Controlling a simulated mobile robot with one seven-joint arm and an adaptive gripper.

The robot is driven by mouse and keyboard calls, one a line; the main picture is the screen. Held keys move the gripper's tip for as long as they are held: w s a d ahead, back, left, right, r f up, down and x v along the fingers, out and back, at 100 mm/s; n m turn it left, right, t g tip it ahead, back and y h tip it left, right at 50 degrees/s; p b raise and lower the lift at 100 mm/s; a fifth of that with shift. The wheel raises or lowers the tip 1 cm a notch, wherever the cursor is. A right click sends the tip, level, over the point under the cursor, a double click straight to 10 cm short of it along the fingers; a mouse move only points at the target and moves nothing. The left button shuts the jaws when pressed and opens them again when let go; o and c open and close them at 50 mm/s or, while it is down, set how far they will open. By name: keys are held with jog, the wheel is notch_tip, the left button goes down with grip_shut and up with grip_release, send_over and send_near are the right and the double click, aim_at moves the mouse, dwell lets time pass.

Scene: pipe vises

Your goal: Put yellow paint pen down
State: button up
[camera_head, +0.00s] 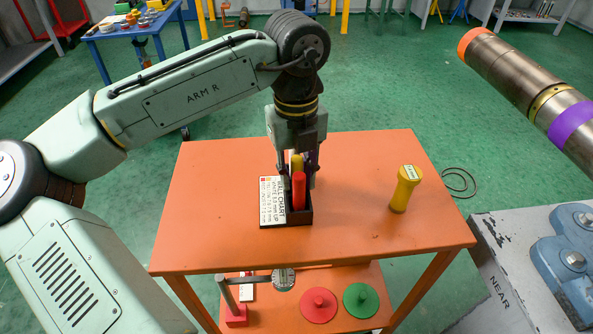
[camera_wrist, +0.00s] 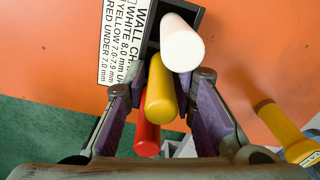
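The yellow paint pen (camera_wrist: 160,92) stands between my gripper's two fingers in the wrist view. Its upper end also shows in the head view (camera_head: 297,162). My gripper (camera_wrist: 162,78) points down over the black holder (camera_head: 300,217); its fingers look spread, with narrow gaps beside the yellow pen. The yellow pen's lower end is hidden in the holder. A red pen (camera_head: 299,190) stands in front of it in the head view. A white pen (camera_wrist: 182,45) stands on the other side in the wrist view.
A wall chart label (camera_head: 272,202) is beside the holder on the orange table (camera_head: 350,240). A yellow cylinder (camera_head: 405,188) stands to the right, with clear tabletop between. A lower shelf holds red (camera_head: 320,305) and green (camera_head: 361,300) discs. A grey vise stand (camera_head: 510,275) is at right.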

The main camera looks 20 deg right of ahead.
jog(key=shift+o, duration=0.9)
notch_tip(320, 180, up, 12)
jog(key=shift+r, duration=0.2)
